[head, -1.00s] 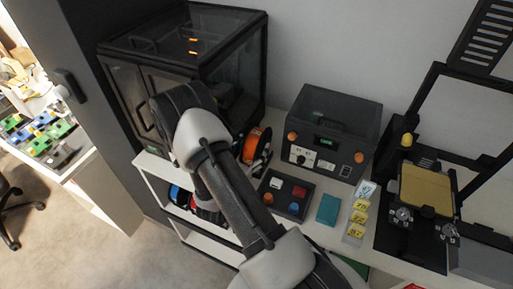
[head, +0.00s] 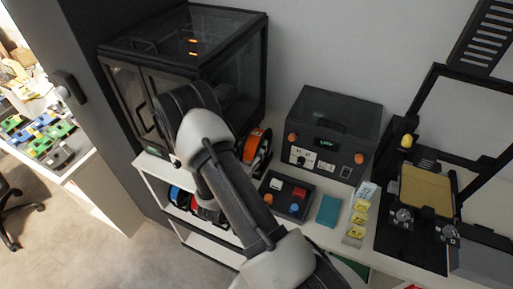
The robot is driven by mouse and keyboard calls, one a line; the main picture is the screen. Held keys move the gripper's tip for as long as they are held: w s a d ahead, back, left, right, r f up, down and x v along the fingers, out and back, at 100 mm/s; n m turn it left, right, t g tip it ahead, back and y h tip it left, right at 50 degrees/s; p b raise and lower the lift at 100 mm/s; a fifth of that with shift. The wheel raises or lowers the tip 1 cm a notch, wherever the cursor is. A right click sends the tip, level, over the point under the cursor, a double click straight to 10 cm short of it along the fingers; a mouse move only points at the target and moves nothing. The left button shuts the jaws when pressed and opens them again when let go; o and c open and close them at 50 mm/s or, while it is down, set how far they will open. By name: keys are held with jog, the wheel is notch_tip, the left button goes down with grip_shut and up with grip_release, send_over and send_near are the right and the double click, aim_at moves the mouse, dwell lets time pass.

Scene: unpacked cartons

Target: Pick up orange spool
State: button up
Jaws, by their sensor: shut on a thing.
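The orange spool (head: 254,145), with a dark flange, stands on the white bench between the dark enclosure and the grey control box. My arm crosses in front of it and hides its left part. The wrist of my arm is at the left of the spool in the picture, in front of the enclosure. My gripper is hidden behind my own arm, so its fingers and any contact with the spool do not show.
The glass-sided enclosure (head: 232,75) stands behind my arm. The grey control box (head: 334,122), a button tray (head: 287,194) and a teal block (head: 328,210) lie to the right. A printer with a tan bed (head: 427,190) is farther right. Blue and red spools (head: 180,197) sit on a lower shelf.

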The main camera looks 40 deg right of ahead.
jog(key=c, duration=0.4)
jog(key=shift+r, duration=0.1)
notch_tip(320, 180, up, 10)
jog(key=p, duration=0.2)
jog(key=shift+p, duration=0.3)
